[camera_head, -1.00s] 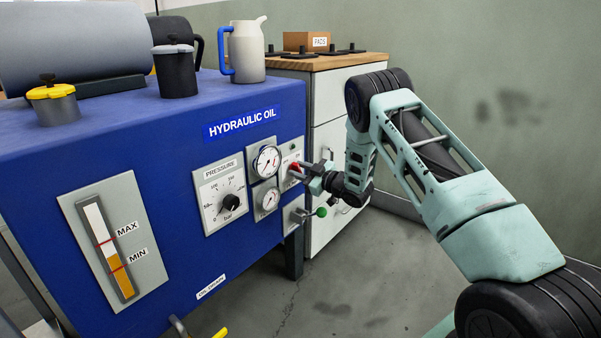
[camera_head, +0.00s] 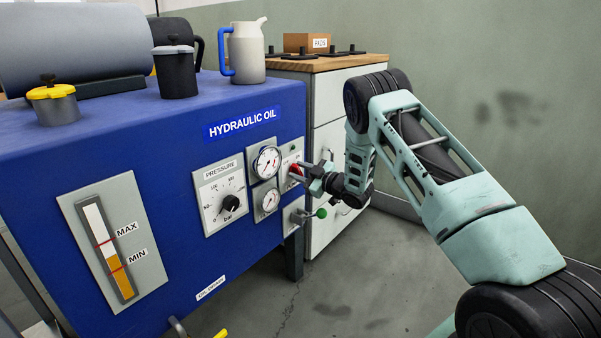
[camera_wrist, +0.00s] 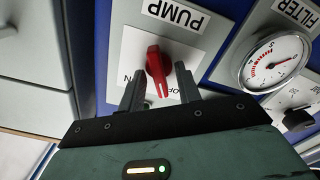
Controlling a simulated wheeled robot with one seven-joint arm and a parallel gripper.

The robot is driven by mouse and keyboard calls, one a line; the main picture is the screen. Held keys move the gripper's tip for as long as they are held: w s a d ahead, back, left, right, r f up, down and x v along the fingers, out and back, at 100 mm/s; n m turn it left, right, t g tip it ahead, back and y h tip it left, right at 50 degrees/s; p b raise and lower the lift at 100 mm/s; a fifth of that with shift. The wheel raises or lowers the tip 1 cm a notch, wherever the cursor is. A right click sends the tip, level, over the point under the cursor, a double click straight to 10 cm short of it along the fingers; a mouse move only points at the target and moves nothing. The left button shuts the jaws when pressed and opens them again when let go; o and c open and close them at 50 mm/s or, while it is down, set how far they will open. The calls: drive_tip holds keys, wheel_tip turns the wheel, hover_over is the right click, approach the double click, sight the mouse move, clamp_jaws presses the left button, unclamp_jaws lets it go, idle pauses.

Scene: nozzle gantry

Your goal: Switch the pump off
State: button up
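The pump switch is a red knob (camera_wrist: 158,70) on a pale plate (camera_wrist: 128,48) labelled PUMP, upside down in the wrist view. The knob stands nearly upright in that view, tilted slightly. ON lettering is at its left and OFF lettering, partly hidden by a finger, at its right. My gripper (camera_wrist: 160,75) is open, one fingertip on each side of the knob, with small gaps visible. In the head view my gripper (camera_head: 303,173) is at the red knob (camera_head: 295,168) on the machine's right end.
Gauges (camera_head: 267,161), a pressure dial (camera_head: 230,203) and a green-tipped lever (camera_head: 320,212) surround the switch on the blue machine (camera_head: 170,140). A white cabinet (camera_head: 335,130) stands just behind on the right. Jugs and canisters stand on top.

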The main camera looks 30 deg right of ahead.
drive_tip(key=p+v, duration=0.3)
drive_tip(key=v, duration=1.4)
drive_tip(key=shift+s, duration=0.2)
drive_tip(key=shift+d, duration=0.1)
